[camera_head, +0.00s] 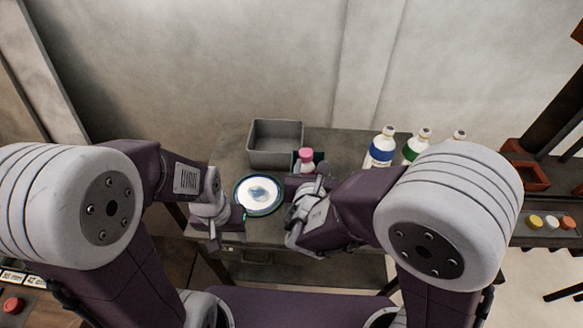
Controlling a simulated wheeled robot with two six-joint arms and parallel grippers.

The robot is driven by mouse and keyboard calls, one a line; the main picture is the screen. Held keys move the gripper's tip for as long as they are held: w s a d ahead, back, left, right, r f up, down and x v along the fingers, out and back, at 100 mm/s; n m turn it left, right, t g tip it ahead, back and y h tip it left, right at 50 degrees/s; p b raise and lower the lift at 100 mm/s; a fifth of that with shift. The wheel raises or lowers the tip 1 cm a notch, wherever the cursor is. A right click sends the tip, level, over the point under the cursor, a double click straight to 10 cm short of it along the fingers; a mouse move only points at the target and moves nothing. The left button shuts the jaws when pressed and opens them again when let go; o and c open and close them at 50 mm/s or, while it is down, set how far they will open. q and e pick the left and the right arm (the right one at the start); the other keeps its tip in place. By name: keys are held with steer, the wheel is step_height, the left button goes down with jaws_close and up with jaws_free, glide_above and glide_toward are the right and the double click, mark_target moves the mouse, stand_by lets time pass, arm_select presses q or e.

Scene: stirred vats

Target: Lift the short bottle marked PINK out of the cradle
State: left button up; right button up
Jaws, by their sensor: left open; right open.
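A short bottle with a pink cap (306,156) stands upright toward the back of the table; its label is too small to read. My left gripper (236,217) is open and empty at the table's front left, beside a round vat with a pale, blue-streaked surface (259,193).
A grey open bin (275,142) stands behind the vat. Taller white bottles with a blue band (382,148) and a green band (416,146) stand at the back right, with another partly hidden (459,135). A side shelf at right holds several coloured buttons (552,223).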

mark_target(305, 153)
steer(key=shift+s+a+r+n, duration=0.15)
steer(key=shift+a+n, duration=0.15)
steer(key=shift+a, duration=0.6)
steer(key=shift+s+a+r+y, duration=0.1)
steer(key=shift+s+y, duration=0.05)
steer(key=shift+y, duration=0.15)
steer(key=shift+d, duration=0.2)
steer(key=x, duration=0.9)
steer(key=shift+d, duration=0.1)
jaws_close()
jaws_free()
